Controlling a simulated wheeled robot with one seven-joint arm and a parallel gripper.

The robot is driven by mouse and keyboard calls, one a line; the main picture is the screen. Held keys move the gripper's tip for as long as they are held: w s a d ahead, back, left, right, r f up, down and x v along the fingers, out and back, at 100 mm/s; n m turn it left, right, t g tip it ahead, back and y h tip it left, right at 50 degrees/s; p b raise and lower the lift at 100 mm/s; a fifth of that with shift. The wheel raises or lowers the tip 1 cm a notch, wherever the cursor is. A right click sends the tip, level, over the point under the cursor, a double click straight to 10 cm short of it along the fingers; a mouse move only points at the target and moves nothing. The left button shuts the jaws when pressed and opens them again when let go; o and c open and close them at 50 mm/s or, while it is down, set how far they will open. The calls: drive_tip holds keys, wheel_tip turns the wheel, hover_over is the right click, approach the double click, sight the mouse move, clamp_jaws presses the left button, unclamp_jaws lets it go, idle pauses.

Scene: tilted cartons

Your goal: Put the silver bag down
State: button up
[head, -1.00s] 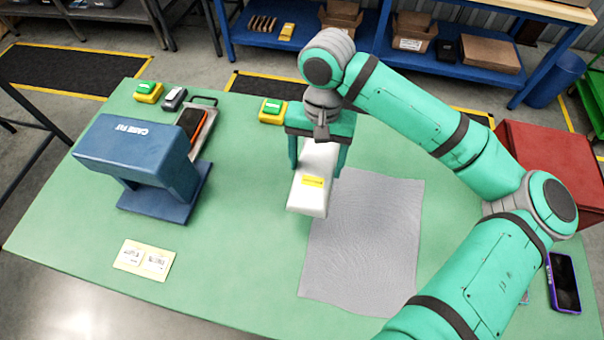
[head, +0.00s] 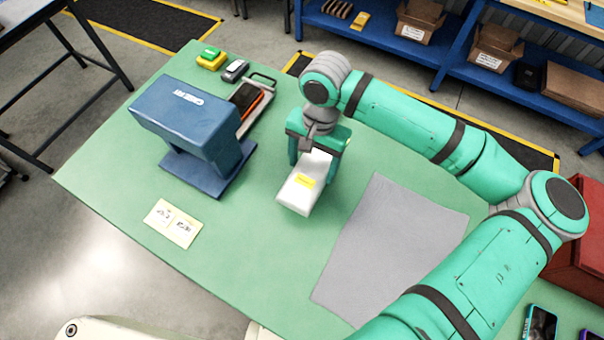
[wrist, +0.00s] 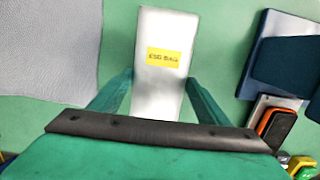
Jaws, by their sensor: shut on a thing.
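The silver bag (head: 299,194) is a pale, flat, long packet with a yellow label. My gripper (head: 318,162) is shut on it, with one finger on each side near its far end. In the head view the bag is over bare green table, left of the grey mat (head: 398,243). I cannot tell whether it touches the table. In the wrist view the bag (wrist: 158,75) stretches away between the two fingers (wrist: 155,95), and its label reads "ESD BAG".
A blue stand (head: 190,130) is left of the bag, with a tray (head: 262,112) holding an orange-edged device behind it. A label card (head: 173,223) lies at the front left. A yellow-green button box (head: 211,59) is at the back. Phones (head: 540,325) and a red box (head: 580,245) are at right.

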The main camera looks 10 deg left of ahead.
sight(301, 167)
drive_tip(key=a+f, duration=0.2)
drive_tip(key=f, duration=0.1)
drive_tip(key=shift+s+a+f, duration=0.1)
drive_tip(key=shift+a, duration=0.25)
drive_tip(key=shift+f, duration=1.55)
drive_tip(key=shift+f, duration=0.1)
drive_tip(key=o, duration=1.1)
